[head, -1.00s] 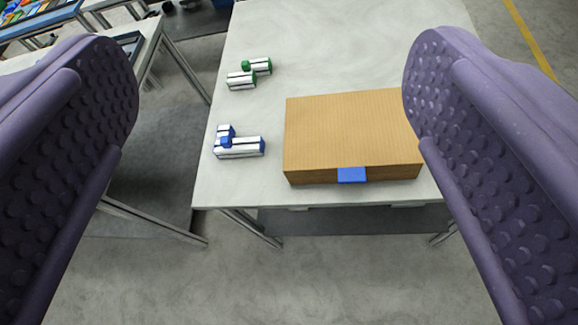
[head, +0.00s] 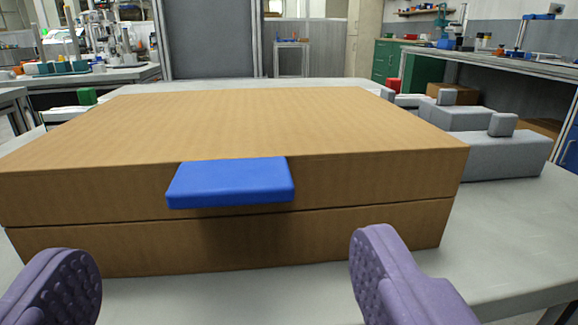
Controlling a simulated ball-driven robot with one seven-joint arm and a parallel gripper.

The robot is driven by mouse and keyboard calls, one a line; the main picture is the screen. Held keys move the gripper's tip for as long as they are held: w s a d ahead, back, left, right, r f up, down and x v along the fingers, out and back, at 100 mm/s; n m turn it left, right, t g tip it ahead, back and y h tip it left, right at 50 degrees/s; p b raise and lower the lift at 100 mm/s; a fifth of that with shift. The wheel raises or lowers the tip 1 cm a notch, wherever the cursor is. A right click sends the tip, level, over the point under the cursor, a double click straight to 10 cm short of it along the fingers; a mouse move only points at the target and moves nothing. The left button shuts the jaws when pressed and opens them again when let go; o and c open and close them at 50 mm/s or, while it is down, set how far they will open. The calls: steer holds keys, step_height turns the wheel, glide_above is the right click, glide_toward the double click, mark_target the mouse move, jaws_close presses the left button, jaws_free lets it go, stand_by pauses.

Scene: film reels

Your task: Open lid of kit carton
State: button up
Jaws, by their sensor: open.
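The kit carton (head: 300,115) is a wide brown cardboard box on the pale table, close in front of me. Its lid is shut, with a seam running along the front below the lid edge. A blue tab (head: 232,183) sticks out from the front of the lid. My gripper (head: 228,285) is open and empty, its two purple fingers apart in front of the carton. The fingertips sit lower than the tab, one to each side of it, and do not appear to touch the carton.
Grey blocks (head: 500,152) with small knobs stand on the table right of the carton. A green-ended piece (head: 87,97) shows behind its left side. A strip of bare table (head: 200,300) lies in front. Benches and a green cabinet (head: 400,62) stand farther back.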

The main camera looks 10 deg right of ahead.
mark_target(230, 198)
steer(key=w+b, duration=0.1)
steer(key=w, duration=0.5)
steer(key=shift+w+d, duration=0.1)
steer(key=shift+w, duration=0.25)
